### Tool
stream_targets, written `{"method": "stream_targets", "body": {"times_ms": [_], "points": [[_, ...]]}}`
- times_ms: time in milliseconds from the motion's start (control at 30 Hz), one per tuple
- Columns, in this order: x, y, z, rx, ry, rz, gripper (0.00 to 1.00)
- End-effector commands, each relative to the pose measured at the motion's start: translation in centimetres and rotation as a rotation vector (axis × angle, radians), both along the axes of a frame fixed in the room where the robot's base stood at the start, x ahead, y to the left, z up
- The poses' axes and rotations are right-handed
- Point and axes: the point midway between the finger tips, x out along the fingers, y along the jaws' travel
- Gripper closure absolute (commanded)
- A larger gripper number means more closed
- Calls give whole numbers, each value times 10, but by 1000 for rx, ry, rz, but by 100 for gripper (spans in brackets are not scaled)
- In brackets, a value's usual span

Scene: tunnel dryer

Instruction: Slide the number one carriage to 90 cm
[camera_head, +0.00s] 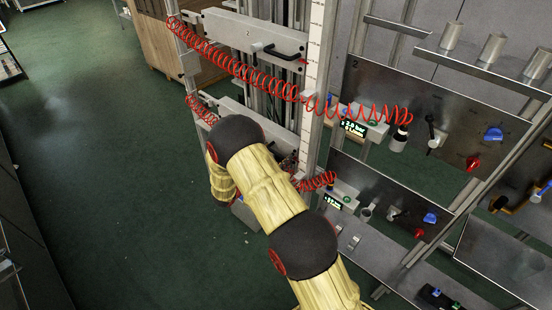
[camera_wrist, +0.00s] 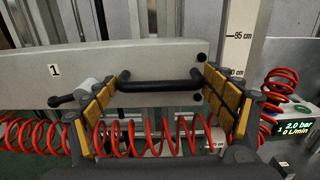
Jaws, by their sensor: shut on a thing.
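The number one carriage (camera_wrist: 160,60) is a pale plate marked "1" with a black bar handle (camera_wrist: 160,85). My gripper (camera_wrist: 165,100), with yellow-padded fingers, is shut on this handle, one finger at each end. The vertical scale (camera_wrist: 240,35) stands just right of the plate and reads 95 cm near the plate's top; a lower mark is partly hidden by my right finger. The carriage's pointer is hidden. In the head view my arm covers the gripper and much of this carriage (camera_head: 257,121).
The number two carriage (camera_head: 252,38) sits above, with its own black handle. Red coiled hoses (camera_head: 240,70) cross the frame, and one hangs below the handle in the wrist view. Valve panels (camera_head: 430,120) stand at right. Green floor (camera_head: 100,180) is open at left.

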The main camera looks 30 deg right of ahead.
Motion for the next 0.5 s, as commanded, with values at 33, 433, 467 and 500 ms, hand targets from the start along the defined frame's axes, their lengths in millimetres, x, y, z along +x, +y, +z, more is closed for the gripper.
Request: {"method": "stream_targets", "body": {"times_ms": [33, 433, 467, 500], "points": [[1, -1, 13, -4, -11, -3, 62], [1, -1, 14, -2, -10, -3, 62], [1, -1, 14, -2, -10, -3, 15], [1, -1, 14, -1, -9, -3, 12]]}}
